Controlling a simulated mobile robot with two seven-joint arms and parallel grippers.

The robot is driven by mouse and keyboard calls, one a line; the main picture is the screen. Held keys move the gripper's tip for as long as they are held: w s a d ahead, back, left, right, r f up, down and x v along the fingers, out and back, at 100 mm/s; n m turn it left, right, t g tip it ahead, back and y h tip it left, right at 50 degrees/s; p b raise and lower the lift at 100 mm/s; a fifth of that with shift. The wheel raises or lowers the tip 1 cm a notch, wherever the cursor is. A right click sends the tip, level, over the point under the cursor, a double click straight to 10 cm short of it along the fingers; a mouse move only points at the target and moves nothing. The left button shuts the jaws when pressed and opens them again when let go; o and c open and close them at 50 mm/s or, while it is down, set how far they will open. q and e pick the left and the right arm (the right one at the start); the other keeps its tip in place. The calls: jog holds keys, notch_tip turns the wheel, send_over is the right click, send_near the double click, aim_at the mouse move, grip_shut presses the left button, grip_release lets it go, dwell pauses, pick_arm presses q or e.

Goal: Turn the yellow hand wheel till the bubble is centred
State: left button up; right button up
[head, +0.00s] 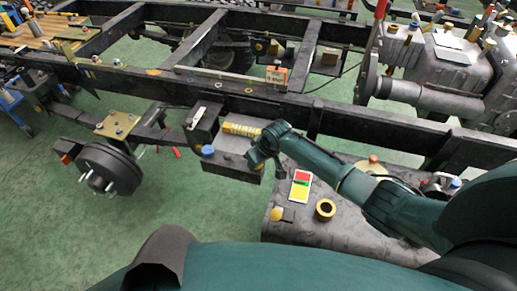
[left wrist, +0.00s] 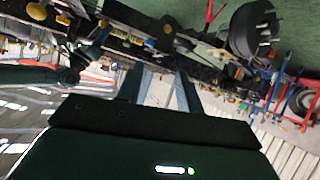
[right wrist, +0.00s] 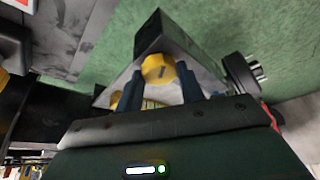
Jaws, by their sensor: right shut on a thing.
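The yellow hand wheel (right wrist: 158,68) sits between the two fingers of my right gripper (right wrist: 160,88) in the right wrist view, and the gripper is shut on it. In the head view my right gripper (head: 256,160) is at the grey box (head: 228,163) below the chassis rail and hides the wheel. A yellow marked strip (head: 241,128) lies on that box. A thin pale bar (head: 225,82) lies along the rail beside a small orange and white block (head: 276,75); I cannot make out a bubble. My left gripper (left wrist: 162,80) is open and empty in the left wrist view.
A brake drum (head: 108,168) stands left of the box. The dark chassis rail (head: 345,123) runs across behind my right gripper. A grey tank (head: 325,233) with a red, green and yellow card (head: 300,186) is in front. Green floor is clear at lower left.

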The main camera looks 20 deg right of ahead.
jog(key=m+p, duration=0.1)
jog(key=m+h+p, duration=0.1)
jog(key=shift+s+a+r+m, duration=0.1)
jog(key=shift+a+r+m, duration=0.1)
jog(key=shift+m, duration=0.2)
jog(key=shift+f+m+h+p, duration=0.1)
jog(key=shift+m+h+p, duration=0.2)
jog(key=shift+m+p, duration=0.4)
jog(key=shift+f+m+h, duration=0.1)
jog(key=shift+m+h, duration=0.4)
jog(key=shift+m, duration=0.7)
pick_arm(q)
jog(key=shift+s+a+r+y, duration=0.15)
jog(key=shift+a+r, duration=0.1)
jog(key=shift+r, duration=0.35)
jog(key=shift+a+r+y, duration=0.15)
jog(key=shift+a+r, duration=0.05)
jog(key=shift+r, duration=0.4)
pick_arm(e)
jog(key=shift+m+h, duration=0.3)
jog(key=shift+m, duration=0.5)
pick_arm(q)
jog(key=shift+p, duration=0.3)
pick_arm(e)
jog(key=o, duration=1)
